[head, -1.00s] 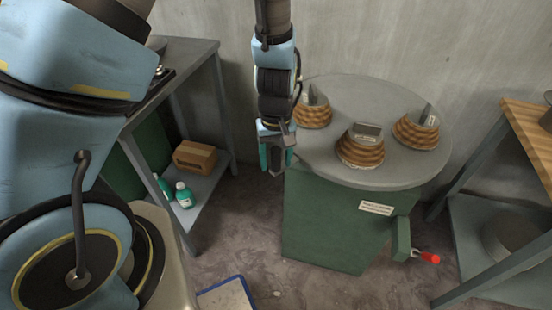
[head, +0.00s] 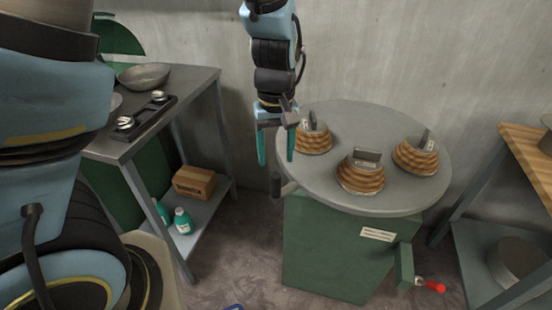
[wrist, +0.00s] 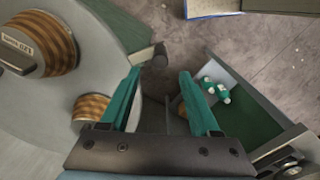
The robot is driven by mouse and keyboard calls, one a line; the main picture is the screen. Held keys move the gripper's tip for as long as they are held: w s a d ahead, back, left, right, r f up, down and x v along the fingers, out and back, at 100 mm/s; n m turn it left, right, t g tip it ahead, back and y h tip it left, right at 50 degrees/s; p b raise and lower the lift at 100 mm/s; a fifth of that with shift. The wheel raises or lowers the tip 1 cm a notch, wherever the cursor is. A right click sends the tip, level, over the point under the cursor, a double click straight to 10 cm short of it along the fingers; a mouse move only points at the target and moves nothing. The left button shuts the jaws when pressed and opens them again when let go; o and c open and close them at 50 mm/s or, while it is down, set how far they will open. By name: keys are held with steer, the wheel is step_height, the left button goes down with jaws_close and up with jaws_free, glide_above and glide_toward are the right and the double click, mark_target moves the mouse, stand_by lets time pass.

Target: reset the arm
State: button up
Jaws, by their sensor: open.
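My gripper (head: 276,147) hangs at the left edge of the round grey table (head: 318,190) in the head view, its green fingers pointing down. It is open with nothing between the fingers. In the wrist view the two green fingers (wrist: 162,104) stand wide apart over the floor gap, with the round table at left. A dark handle (head: 277,186) shows just below my gripper.
A grey shelf table (head: 195,82) at left holds a pan (head: 144,76); a cardboard box (head: 194,182) and green bottles (head: 182,220) are on its lower shelf. A wooden-topped bench (head: 528,150) stands at right. A red-ended crank (head: 432,286) sticks out of the green base (head: 330,250).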

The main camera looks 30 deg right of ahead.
stand_by(0.4)
steer(key=w+a+r, duration=0.2)
steer(key=w+a, duration=0.1)
steer(key=a, duration=0.6)
steer(key=w+a+r+n+t, duration=0.1)
steer(key=w+a+r, duration=0.1)
steer(key=a, duration=0.8)
steer(key=w+a+r, duration=0.2)
steer(key=w+a, duration=0.1)
steer(key=a, duration=0.7)
steer(key=shift+w+r+n+t, duration=0.25)
steer(key=shift+w+n+t, duration=0.05)
steer(key=shift+w+n, duration=0.1)
steer(key=shift+a, duration=0.1)
